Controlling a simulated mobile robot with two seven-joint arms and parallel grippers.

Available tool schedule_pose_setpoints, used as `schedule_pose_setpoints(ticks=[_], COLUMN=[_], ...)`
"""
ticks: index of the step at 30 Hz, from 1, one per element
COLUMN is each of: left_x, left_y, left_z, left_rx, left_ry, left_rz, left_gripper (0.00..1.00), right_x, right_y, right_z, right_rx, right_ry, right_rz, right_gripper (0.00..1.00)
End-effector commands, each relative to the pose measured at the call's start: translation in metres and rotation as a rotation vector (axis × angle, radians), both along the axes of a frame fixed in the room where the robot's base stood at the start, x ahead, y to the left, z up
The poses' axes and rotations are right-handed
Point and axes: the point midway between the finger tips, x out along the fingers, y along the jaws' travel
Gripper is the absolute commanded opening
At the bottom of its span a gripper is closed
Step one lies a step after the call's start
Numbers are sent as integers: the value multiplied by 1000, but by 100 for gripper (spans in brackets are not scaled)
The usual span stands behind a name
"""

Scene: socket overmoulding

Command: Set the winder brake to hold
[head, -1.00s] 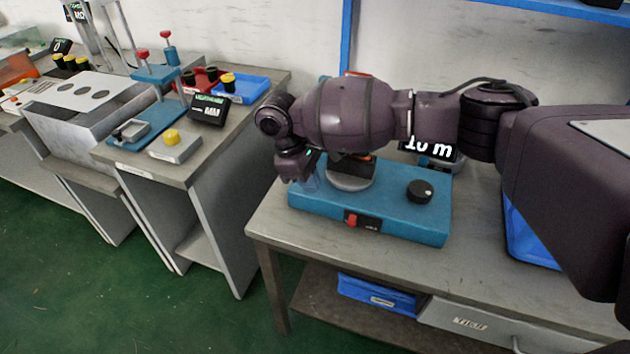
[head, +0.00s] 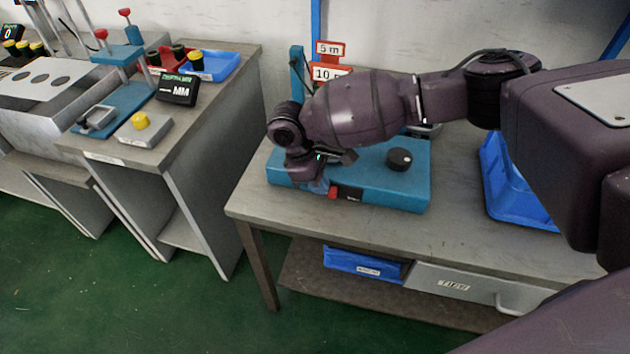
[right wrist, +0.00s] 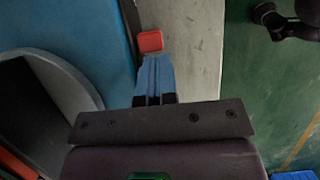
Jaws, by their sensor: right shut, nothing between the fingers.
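The winder's blue base (head: 375,188) sits on the near bench, with a black knob (head: 398,159) on top. A small red brake lever (head: 332,193) sticks out at its front face beside a dark label plate. In the right wrist view the lever's red end (right wrist: 150,41) lies just beyond my fingertips; I cannot tell whether they touch it. My right gripper (head: 320,187) is shut and empty, pointing down at the base's front edge. Its blue fingers show closed together in the right wrist view (right wrist: 154,75). My forearm hides much of the winder's back. My left gripper is not in view.
Signs reading 5 m (head: 329,48) and 10 m (head: 327,73) stand behind the winder. A blue bin (head: 510,200) is at its right. A grey drawer (head: 455,284) and a blue box (head: 362,264) are below. Another bench (head: 185,125) with fixtures stands left across a floor gap.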

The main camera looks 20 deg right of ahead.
Motion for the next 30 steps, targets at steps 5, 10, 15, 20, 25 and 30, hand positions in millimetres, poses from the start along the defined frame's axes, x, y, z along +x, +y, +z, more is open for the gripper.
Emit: schedule_pose_setpoints(ticks=[5,10,15,20,25,30], left_x=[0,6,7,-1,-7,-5], left_y=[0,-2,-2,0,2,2], left_z=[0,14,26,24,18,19], left_rx=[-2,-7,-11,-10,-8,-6], left_ry=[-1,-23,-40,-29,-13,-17], left_rz=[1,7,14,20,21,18], left_gripper=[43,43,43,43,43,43], right_x=[0,-7,-19,-27,-29,-29], right_y=[0,-11,-30,-40,-42,-42], right_z=[0,5,7,3,-1,-3], right_rx=[0,0,-1,0,-1,-1], right_ry=[0,-4,-5,-2,3,4], right_rz=[0,-4,-4,-2,-1,0], right_gripper=[0,0,0,0,0,0])
